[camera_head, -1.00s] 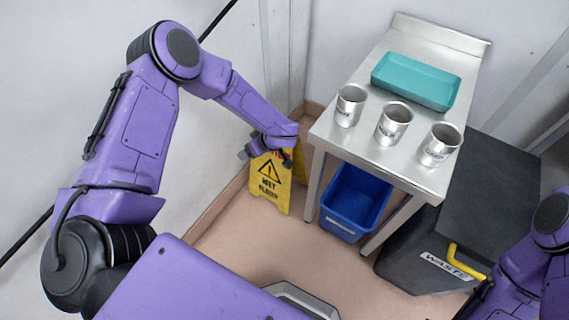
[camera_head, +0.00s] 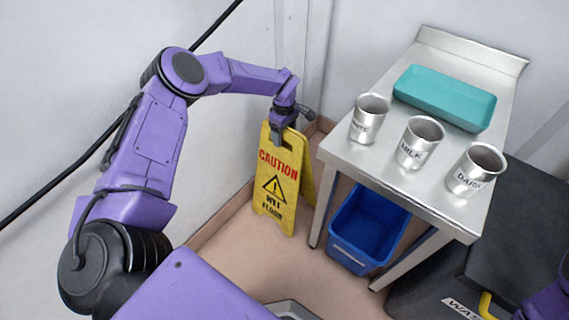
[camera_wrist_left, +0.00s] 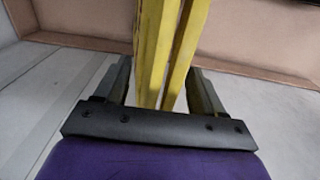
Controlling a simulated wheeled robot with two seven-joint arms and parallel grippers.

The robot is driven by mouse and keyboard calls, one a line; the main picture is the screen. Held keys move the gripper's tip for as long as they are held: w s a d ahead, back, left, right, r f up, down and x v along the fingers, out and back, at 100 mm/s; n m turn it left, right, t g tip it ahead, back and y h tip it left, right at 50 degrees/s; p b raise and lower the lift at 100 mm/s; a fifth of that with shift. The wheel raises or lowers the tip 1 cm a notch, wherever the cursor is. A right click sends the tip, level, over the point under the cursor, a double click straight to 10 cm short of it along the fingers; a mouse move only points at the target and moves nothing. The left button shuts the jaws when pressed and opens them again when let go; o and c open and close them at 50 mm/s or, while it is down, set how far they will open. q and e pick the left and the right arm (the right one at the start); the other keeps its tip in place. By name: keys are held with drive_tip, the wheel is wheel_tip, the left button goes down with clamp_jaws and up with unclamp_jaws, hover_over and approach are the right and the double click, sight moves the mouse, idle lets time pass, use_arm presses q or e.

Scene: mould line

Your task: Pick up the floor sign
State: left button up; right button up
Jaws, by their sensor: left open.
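The yellow floor sign (camera_head: 277,185) stands upright as an A-frame on the floor, between the wall and the metal table. Its front panel reads CAUTION WET FLOOR. My left gripper (camera_head: 279,135) is at the top of the sign in the head view. In the left wrist view the open left gripper (camera_wrist_left: 164,90) has one finger on each side of the sign's two yellow panels (camera_wrist_left: 155,45), with a gap visible on both sides. My right gripper is not in view; only part of my right arm shows at the lower right edge.
A metal table (camera_head: 335,147) stands right of the sign, with a teal tray (camera_head: 445,97) and three labelled metal cups, one being the MILK cup (camera_head: 420,142). A blue bin (camera_head: 367,230) sits underneath. A black waste container (camera_head: 520,235) is at the right.

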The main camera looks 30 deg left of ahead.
use_arm(q)
drive_tip(key=shift+f, duration=0.1)
clamp_jaws()
idle(1.4)
